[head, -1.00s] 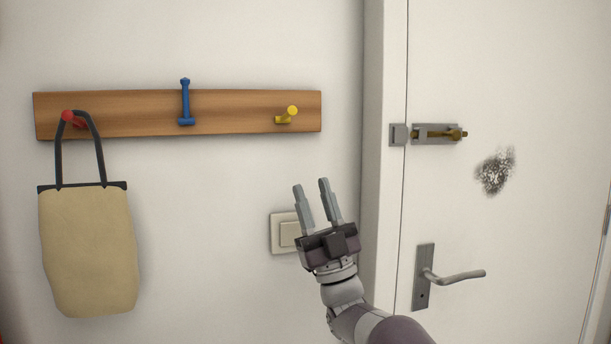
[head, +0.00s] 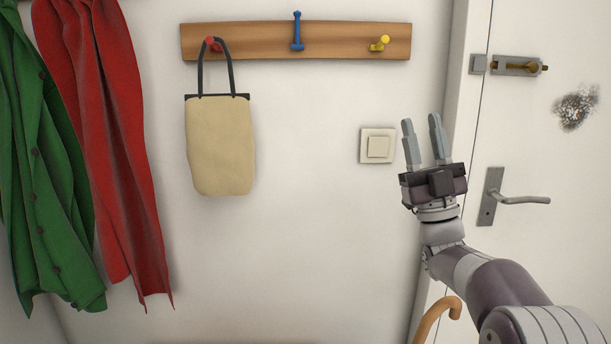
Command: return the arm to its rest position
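My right gripper (head: 424,143) is raised in front of the wall near the door frame, its two grey fingers pointing up. The fingers are apart with nothing between them. My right arm comes in from the lower right corner. My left gripper is not in view. A beige bag (head: 220,146) hangs by its dark strap from the red peg (head: 215,43) of the wooden rack (head: 345,41), away to the left of the gripper.
A light switch (head: 377,146) is just left of the gripper. The door handle (head: 522,199) and bolt (head: 518,67) are to its right. Green (head: 40,170) and red (head: 108,150) coats hang at left.

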